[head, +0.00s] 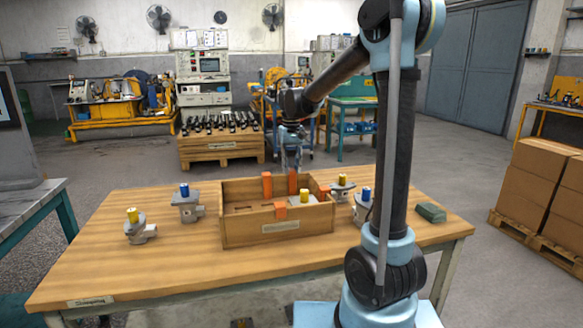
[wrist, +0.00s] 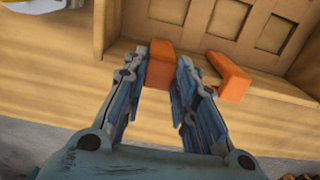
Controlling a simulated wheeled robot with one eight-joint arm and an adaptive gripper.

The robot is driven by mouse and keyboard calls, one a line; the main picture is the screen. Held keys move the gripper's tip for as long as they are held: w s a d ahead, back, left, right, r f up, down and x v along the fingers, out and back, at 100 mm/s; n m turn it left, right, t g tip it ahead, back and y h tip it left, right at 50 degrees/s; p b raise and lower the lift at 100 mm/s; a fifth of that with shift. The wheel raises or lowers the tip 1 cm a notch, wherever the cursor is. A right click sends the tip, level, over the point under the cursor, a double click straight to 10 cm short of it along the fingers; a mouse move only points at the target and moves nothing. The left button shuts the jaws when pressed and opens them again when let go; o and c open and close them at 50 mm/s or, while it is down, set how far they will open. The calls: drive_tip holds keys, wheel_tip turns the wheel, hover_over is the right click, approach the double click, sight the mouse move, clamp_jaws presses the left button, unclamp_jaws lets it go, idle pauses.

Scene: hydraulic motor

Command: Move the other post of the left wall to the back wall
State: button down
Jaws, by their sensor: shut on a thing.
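A wooden box (head: 236,236) stands on the table, with slots visible inside it in the wrist view (wrist: 212,15). One orange post (head: 267,184) stands upright at its back wall. My gripper (head: 292,163) is shut on another orange post (head: 293,183), upright near the right part of the back wall; it shows between the fingers in the wrist view (wrist: 160,64). I cannot tell whether its lower end is seated. A further orange post (wrist: 228,76) is apart from the fingers. Orange also shows at the front wall (head: 280,211) and the right side (head: 325,190).
A grey part with a yellow top (head: 304,196) is in the box. Similar parts stand left, with yellow (head: 133,216) and blue (head: 185,190) tops, and right, with yellow (head: 342,180) and blue (head: 366,194) tops. A green block (head: 431,213) lies at the right. The front table is clear.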

drive_tip(key=shift+f, duration=0.35)
drive_tip(key=c, duration=1.2)
unclamp_jaws()
drive_tip(key=shift+r, duration=0.15)
